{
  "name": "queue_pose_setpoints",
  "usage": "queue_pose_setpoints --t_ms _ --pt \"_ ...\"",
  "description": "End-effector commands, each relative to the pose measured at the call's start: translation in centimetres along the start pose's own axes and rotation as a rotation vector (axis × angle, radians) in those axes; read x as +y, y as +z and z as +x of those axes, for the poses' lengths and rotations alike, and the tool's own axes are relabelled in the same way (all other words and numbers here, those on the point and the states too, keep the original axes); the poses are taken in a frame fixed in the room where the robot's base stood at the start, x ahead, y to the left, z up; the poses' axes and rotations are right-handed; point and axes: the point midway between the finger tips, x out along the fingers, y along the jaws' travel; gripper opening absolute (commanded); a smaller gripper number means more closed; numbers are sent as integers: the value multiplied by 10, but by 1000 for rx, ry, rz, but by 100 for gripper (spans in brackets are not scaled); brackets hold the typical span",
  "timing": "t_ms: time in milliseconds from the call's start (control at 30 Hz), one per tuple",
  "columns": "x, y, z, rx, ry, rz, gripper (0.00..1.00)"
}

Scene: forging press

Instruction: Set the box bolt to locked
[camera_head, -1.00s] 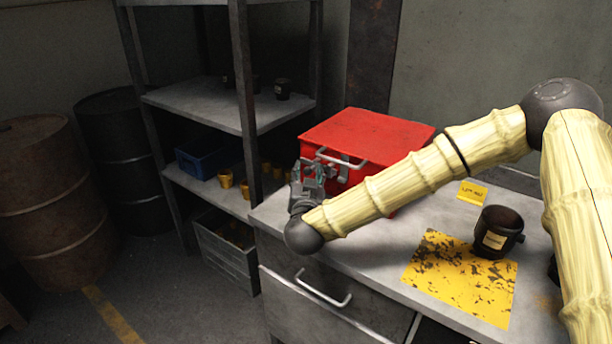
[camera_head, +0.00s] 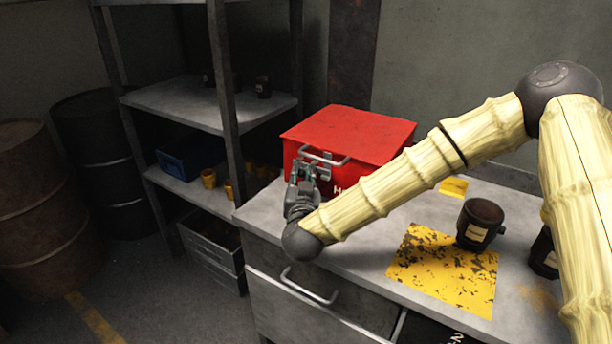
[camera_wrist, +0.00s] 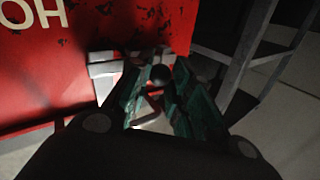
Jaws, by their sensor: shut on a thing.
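The red box (camera_head: 345,135) stands on the grey bench with its lid down and a pale handle (camera_head: 322,158) on its front. The box front (camera_wrist: 60,60) with pale lettering fills the upper left of the wrist view. The box bolt (camera_wrist: 105,70) shows there as a grey metal piece on the box, with a dark round knob (camera_wrist: 160,76). My gripper (camera_head: 310,172) is at the box front, just below the handle. In the wrist view its green-lined fingers (camera_wrist: 162,88) are shut around the knob. The fingers hide part of the bolt, and its setting cannot be read.
A dark mug (camera_head: 480,222) stands by a worn yellow mat (camera_head: 443,272) on the bench (camera_head: 262,212), right of my arm. A drawer handle (camera_head: 308,287) sticks out below the bench top. A metal shelf (camera_head: 205,103) and barrels (camera_head: 98,165) stand to the left.

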Motion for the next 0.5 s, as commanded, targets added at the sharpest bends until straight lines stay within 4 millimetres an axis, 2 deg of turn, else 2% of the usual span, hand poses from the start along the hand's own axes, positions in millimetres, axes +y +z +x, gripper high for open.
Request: queue_pose_setpoints --t_ms 167,200,300,500 --pt "5 1 0 -1 8 -1 0" --pt "5 1 0 -1 9 -1 28" --pt "4 1 0 -2 8 -1 44" --pt "1 1 0 -2 3 -1 44"
